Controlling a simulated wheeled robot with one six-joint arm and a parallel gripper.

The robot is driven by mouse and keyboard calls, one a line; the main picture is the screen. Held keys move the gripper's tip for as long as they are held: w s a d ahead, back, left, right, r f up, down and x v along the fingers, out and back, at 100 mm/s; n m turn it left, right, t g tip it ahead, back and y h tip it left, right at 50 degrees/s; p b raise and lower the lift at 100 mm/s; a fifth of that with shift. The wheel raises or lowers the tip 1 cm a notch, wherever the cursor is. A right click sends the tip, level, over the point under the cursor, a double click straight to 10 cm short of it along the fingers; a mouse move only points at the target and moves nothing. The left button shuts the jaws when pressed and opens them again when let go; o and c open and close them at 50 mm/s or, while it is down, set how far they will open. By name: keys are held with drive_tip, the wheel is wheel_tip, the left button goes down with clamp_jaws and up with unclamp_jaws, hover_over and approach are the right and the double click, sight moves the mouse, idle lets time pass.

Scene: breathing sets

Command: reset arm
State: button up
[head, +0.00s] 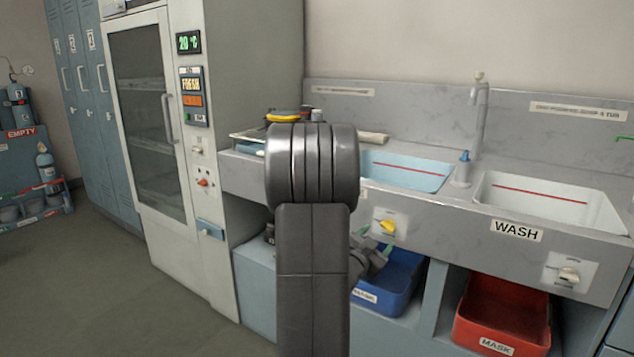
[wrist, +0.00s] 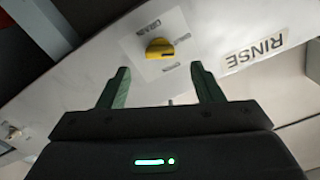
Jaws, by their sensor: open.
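My arm stands in the middle of the head view and hides part of the counter behind it. My gripper (wrist: 161,88) shows in the wrist view with its two green fingers spread apart and nothing between them. In the head view its fingers show only in part, low beside my arm, in front of the sink unit. The wrist view faces the sink front, turned over, with a yellow knob (wrist: 159,48) beyond the fingertips and a RINSE label (wrist: 256,50) to the right. The yellow knob also shows in the head view (head: 387,227). The fingers look apart from it.
The sink unit has a blue basin (head: 405,176) and a white WASH basin (head: 540,206). A blue bin (head: 395,285) and a red MASK bin (head: 500,318) sit below. A glass-door cabinet (head: 150,110) stands left. The floor (head: 90,290) at left is clear.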

drive_tip(key=x, duration=0.6)
drive_tip(key=shift+w+d, duration=0.2)
drive_tip(key=shift+s+a, duration=0.1)
approach(386, 229)
drive_tip(key=x, duration=0.9)
drive_tip(key=shift+w+d+b, duration=0.25)
drive_tip(key=shift+b, duration=0.1)
drive_tip(key=shift+s+a+m+b, duration=0.15)
drive_tip(key=shift+m+b, duration=0.55)
drive_tip(key=shift+m, duration=0.4)
drive_tip(key=m+b, duration=0.3)
drive_tip(key=m, duration=0.2)
drive_tip(key=shift+m, duration=0.4)
drive_tip(key=p+v, duration=0.1)
drive_tip(key=v, duration=1.2)
drive_tip(key=shift+s+a, duration=0.25)
drive_tip(key=shift+s, duration=0.05)
